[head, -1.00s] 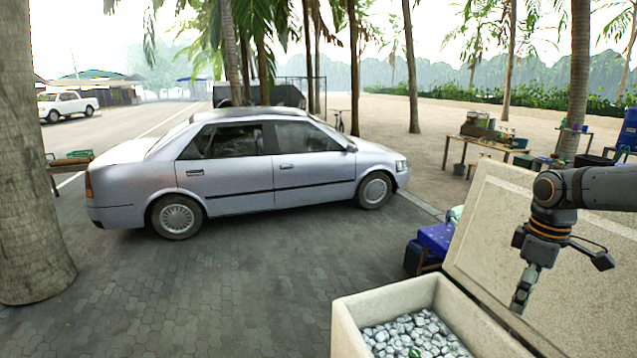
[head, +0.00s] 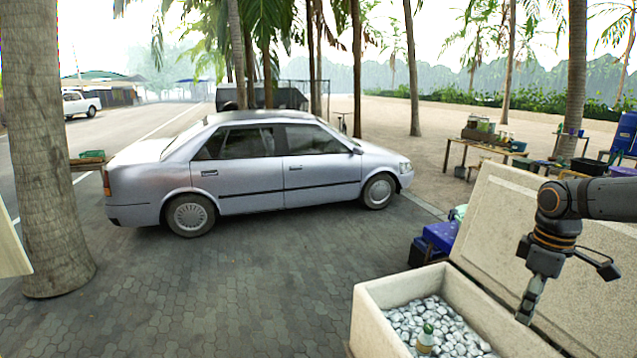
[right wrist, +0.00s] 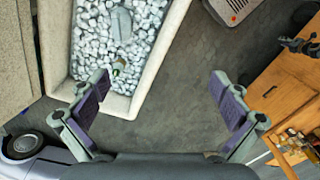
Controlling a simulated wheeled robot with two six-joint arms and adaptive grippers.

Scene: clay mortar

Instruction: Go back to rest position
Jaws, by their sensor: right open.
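My right gripper (head: 528,308) hangs at the right of the head view, in front of the raised lid of a cream cooler box (head: 372,318). In the right wrist view my right gripper (right wrist: 160,100) has its two fingers wide apart with nothing between them. The near edge of the cooler box (right wrist: 118,104) lies beyond the left finger there. My left gripper is in neither view.
The open box holds ice (head: 440,320) and a bottle (head: 425,340) with a green cap. A silver car (head: 255,175) stands on the paving. A palm trunk (head: 40,150) rises at left. A wooden table (right wrist: 275,95) shows in the right wrist view. Open paving (head: 220,290) lies in front.

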